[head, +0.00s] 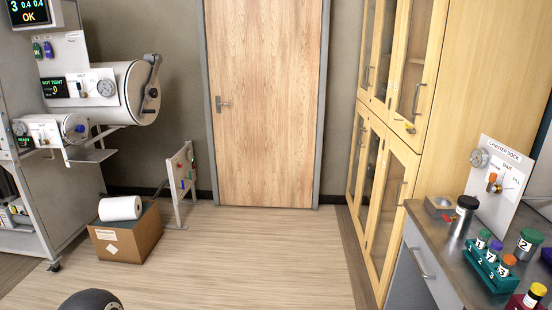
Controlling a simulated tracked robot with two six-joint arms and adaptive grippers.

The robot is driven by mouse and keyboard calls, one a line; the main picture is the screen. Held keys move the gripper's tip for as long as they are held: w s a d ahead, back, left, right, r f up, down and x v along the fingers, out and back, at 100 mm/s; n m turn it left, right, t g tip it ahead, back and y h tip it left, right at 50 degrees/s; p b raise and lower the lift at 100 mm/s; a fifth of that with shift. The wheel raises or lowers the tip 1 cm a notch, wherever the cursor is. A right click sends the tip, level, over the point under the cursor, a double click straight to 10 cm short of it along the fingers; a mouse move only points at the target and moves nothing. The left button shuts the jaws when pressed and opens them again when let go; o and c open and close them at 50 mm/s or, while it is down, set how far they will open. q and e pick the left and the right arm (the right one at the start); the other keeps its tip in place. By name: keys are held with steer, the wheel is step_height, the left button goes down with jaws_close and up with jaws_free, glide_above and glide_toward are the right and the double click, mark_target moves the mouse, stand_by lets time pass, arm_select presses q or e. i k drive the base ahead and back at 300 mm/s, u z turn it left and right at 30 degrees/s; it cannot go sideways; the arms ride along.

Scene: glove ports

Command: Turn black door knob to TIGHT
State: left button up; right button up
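A large pale cylindrical chamber (122,92) sticks out of the grey cabinet at the left. Its round door faces right and carries a dark crank-like handle (152,72) with a black knob (153,93) near the door's middle. A small display (53,88) beside the chamber reads NOT TIGHT. A dial panel (93,86) stands between the display and the chamber. Neither of my grippers is in view.
A smaller chamber (75,128) sits below, with a tray (90,155). A cardboard box (125,240) with a white roll (120,208) and a low panel stand (182,172) occupy the floor nearby. The middle floor is clear. A counter (440,245) with vials stands right.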

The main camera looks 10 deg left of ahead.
mark_target(153, 92)
steer(key=u, duration=0.05)
steer(key=i, duration=5.75)
steer(key=u, duration=1.15)
steer(key=i, duration=0.2)
steer(key=u, duration=2.45)
